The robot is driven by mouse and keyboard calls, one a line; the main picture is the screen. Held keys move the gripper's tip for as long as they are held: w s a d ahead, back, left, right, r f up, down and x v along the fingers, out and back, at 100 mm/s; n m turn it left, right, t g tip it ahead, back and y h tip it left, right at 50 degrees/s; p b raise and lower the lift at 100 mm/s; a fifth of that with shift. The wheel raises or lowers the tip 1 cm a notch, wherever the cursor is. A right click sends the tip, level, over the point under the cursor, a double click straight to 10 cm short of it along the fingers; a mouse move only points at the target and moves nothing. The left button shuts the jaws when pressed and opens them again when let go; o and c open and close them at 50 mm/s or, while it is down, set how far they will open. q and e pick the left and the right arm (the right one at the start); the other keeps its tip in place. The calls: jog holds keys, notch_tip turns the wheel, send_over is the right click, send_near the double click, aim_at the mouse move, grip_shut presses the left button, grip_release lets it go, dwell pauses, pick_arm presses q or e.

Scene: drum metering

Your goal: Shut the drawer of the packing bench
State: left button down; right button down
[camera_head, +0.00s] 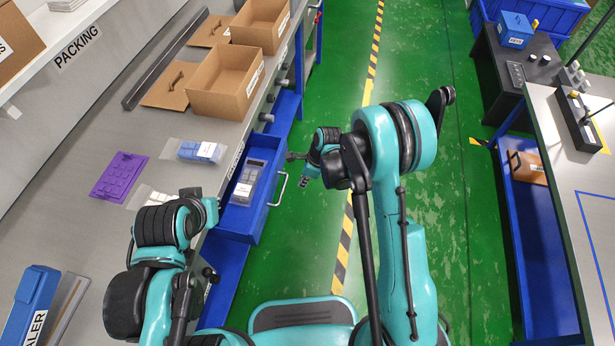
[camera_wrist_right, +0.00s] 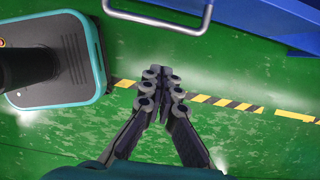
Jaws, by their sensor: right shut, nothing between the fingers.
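The blue drawer (camera_head: 264,205) of the packing bench (camera_head: 90,262) is pulled out over the green floor. It has a pale bar handle (camera_head: 283,186) on its front, which also shows at the top of the right wrist view (camera_wrist_right: 150,26). A grey labelled device lies inside the drawer. My right gripper (camera_head: 298,168) is just outside the drawer front, near the handle. In the right wrist view its fingers (camera_wrist_right: 163,72) are together, empty, and apart from the handle. My left arm is over the bench at lower left; its gripper (camera_head: 190,192) shows only in part.
On the bench are open cardboard boxes (camera_head: 222,85), a purple tray (camera_head: 119,177) and a blue bagged item (camera_head: 200,151). The green floor aisle with a yellow-black line is clear. Another bench (camera_head: 560,130) stands at the right.

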aim_at(252, 179)
jog(key=a, duration=0.1)
jog(key=w+a+f, duration=0.1)
jog(key=a+f+b, duration=0.1)
jog(key=a, duration=0.1)
jog(key=shift+w, duration=0.15)
jog(key=w+a, duration=0.1)
jog(key=a, duration=0.3)
jog(key=w+a, duration=0.1)
jog(key=a, duration=0.3)
jog(key=w+a+b, duration=0.1)
jog(key=w+a, duration=0.1)
jog(key=a, duration=0.2)
jog(key=shift+a, duration=0.35)
jog(key=shift+w+a, duration=0.1)
jog(key=shift+a, duration=0.05)
